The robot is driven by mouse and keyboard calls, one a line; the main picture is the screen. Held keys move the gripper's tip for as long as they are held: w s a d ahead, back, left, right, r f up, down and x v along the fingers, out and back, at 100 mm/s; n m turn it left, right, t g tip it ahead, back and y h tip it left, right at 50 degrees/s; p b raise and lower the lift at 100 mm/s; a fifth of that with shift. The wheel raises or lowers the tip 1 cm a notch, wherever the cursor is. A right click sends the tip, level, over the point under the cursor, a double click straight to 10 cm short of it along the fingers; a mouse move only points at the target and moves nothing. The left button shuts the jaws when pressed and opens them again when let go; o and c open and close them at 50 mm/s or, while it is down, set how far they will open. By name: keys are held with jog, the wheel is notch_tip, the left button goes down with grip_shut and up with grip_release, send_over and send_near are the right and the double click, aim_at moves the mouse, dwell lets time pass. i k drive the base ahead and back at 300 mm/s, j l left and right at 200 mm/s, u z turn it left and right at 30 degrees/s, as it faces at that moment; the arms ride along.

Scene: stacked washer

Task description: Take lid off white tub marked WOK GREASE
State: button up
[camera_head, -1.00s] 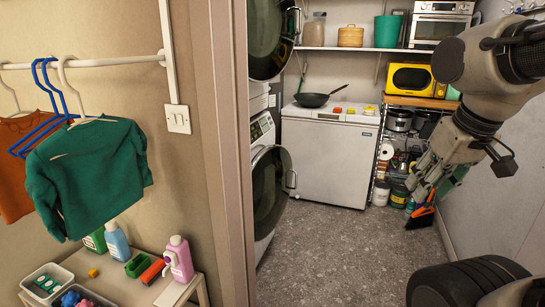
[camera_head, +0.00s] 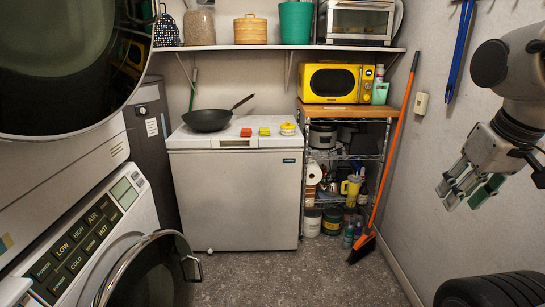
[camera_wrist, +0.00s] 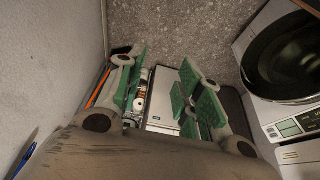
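A white tub (camera_head: 312,223) stands on the floor level of the wire rack at the back in the head view. It is small there, and I cannot read its label. A darker green tub (camera_head: 333,221) stands just to its right. My gripper (camera_head: 468,187) is in the air at the right, well in front of the rack and apart from both tubs. In the wrist view my gripper (camera_wrist: 165,88) has its green-padded fingers spread apart with nothing between them. The white tub cannot be made out clearly in the wrist view.
The wire rack (camera_head: 345,152) carries pots and bottles, with a yellow microwave (camera_head: 334,83) on its wooden top. An orange broom (camera_head: 387,145) leans at its right. A white chest freezer (camera_head: 236,198) stands left of it. Open washer doors are at left. Floor ahead is clear.

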aim_at(287, 125)
jog(key=i+l, duration=0.1)
jog(key=i, duration=0.45)
jog(key=i+u, duration=0.1)
jog(key=i, duration=0.45)
jog(key=i+l, duration=0.2)
jog(key=i, duration=0.35)
jog(key=i+l+u, duration=0.1)
jog(key=i, duration=0.45)
jog(key=i+l+u, duration=0.4)
jog(key=i+l, duration=0.3)
jog(key=l, duration=0.05)
